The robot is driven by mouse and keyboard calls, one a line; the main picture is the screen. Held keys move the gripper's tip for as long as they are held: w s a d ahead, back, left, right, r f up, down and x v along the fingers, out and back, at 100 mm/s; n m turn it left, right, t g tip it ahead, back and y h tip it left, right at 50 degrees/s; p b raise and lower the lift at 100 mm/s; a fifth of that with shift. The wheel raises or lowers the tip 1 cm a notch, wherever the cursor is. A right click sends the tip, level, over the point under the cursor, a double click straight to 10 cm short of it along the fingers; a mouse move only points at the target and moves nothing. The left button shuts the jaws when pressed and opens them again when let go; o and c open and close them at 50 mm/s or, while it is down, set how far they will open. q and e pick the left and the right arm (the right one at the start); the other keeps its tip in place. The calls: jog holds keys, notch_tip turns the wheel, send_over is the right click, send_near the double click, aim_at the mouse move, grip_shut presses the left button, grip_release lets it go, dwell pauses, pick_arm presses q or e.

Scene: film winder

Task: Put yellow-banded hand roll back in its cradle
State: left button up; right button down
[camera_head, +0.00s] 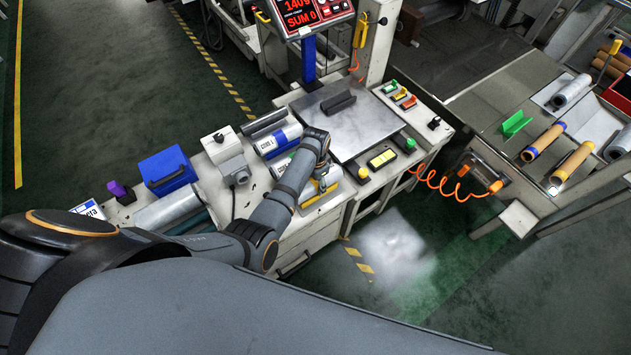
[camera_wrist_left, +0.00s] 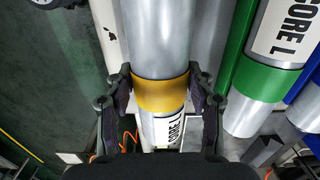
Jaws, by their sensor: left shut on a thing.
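The yellow-banded hand roll (camera_wrist_left: 160,92) is a silver cylinder with a yellow band and a white "CORE L" label. In the left wrist view my left gripper (camera_wrist_left: 160,95) is shut on it, one finger on each side at the yellow band. In the head view my left gripper (camera_head: 318,172) is over the front part of the bench, and the roll (camera_head: 333,176) is partly hidden by the arm. A yellow-and-grey holder (camera_head: 318,198) shows just below it. I cannot tell whether the roll touches its cradle. My right gripper is not in view.
A green-banded roll (camera_wrist_left: 265,80) lies beside the held one, with a blue-banded roll (camera_head: 278,140) beyond. A grey device (camera_head: 230,158) and a blue box (camera_head: 167,170) stand left. A metal plate (camera_head: 350,120) and push buttons (camera_head: 405,143) are to the right.

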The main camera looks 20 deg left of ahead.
pick_arm(q)
jog(key=o, duration=1.7)
jog(key=shift+c, duration=0.2)
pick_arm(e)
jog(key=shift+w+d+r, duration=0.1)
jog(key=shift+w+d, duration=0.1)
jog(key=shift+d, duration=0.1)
pick_arm(q)
notch_tip(320, 180, up, 8)
jog(key=shift+f, duration=0.2)
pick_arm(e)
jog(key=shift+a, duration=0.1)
pick_arm(q)
jog(key=shift+f, duration=0.1)
